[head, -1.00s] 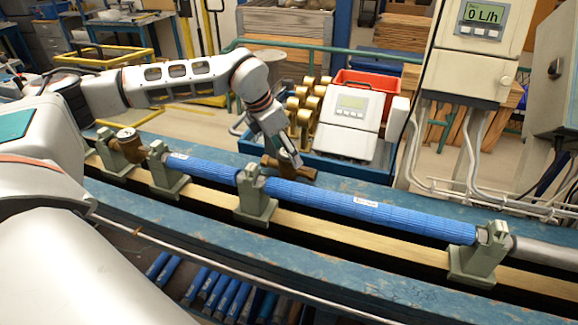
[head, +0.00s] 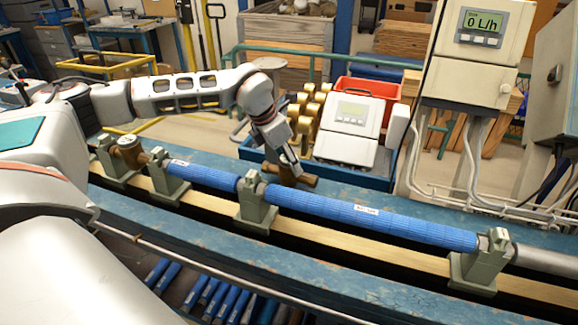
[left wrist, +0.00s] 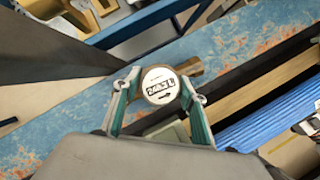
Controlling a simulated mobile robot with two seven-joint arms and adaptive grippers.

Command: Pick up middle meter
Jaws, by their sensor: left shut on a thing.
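A brass meter with a round white face (left wrist: 160,85) is between the two green-edged fingers of my left gripper (left wrist: 161,92) in the left wrist view. The fingers are shut on it. In the head view my left gripper (head: 288,163) points down behind the blue pipes, and the meter's brass body (head: 304,180) shows under it, close to the blue bench top. I cannot tell whether the meter touches the bench. Another brass meter (head: 128,150) sits at the left end of the pipe line. My right gripper is not in view.
Blue pipes (head: 370,217) run along the bench in green-grey clamps (head: 256,205). Behind stand a blue crate (head: 370,175) with several brass parts (head: 303,110) and a white display unit (head: 350,130). A wall meter box (head: 478,50) is at right.

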